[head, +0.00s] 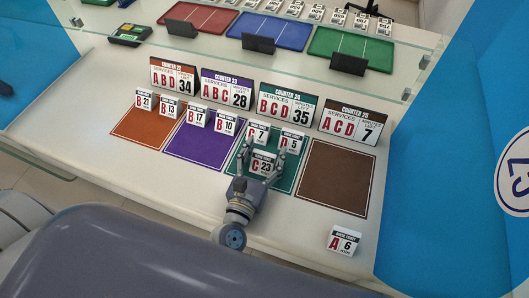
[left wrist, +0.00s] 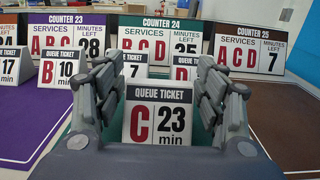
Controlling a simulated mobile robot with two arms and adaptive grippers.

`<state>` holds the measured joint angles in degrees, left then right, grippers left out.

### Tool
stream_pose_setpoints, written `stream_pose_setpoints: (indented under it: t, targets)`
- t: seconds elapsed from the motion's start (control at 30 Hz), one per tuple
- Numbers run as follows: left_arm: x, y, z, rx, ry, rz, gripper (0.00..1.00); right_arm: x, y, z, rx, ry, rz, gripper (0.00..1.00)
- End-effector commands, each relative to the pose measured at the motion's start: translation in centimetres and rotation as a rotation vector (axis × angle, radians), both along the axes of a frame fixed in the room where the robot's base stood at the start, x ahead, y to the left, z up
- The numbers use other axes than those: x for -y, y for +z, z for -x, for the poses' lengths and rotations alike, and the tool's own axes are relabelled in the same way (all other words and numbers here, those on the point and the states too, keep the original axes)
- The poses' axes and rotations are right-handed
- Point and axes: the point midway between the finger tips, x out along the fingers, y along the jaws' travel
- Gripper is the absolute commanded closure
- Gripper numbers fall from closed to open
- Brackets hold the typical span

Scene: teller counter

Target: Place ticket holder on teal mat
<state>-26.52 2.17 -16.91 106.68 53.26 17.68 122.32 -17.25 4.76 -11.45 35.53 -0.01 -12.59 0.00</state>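My left gripper (head: 263,145) reaches over the mat from the front, with one finger on each side of the C 23 holder. In the left wrist view the C 23 holder (left wrist: 157,120) sits between the two spread fingers (left wrist: 160,85). The fingers look open around it; any light contact at its edges is hard to tell. The lower part of the holder is hidden by my gripper. My right gripper is not in view.
An orange mat (head: 143,135), a purple mat (head: 190,152) and a bare brown mat (head: 335,175) lie beside it. Counter signs such as Counter 24 (head: 287,105) stand behind. An A 6 holder (head: 343,241) stands at the front right. A glass partition runs behind the signs.

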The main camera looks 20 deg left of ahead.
Motion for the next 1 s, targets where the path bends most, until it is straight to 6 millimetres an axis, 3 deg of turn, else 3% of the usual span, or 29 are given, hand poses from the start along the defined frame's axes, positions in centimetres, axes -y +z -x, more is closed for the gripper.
stream_pose_setpoints:
  t: [0.43, 1.0]
  targets:
    - [0.0, 0.3, 0.2, -0.003, -0.001, 0.000, 0.28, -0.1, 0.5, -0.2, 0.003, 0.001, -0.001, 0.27]
    - [-0.3, 0.0, 10.5, -0.003, -0.003, -0.002, 0.28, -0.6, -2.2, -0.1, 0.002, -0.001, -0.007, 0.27]
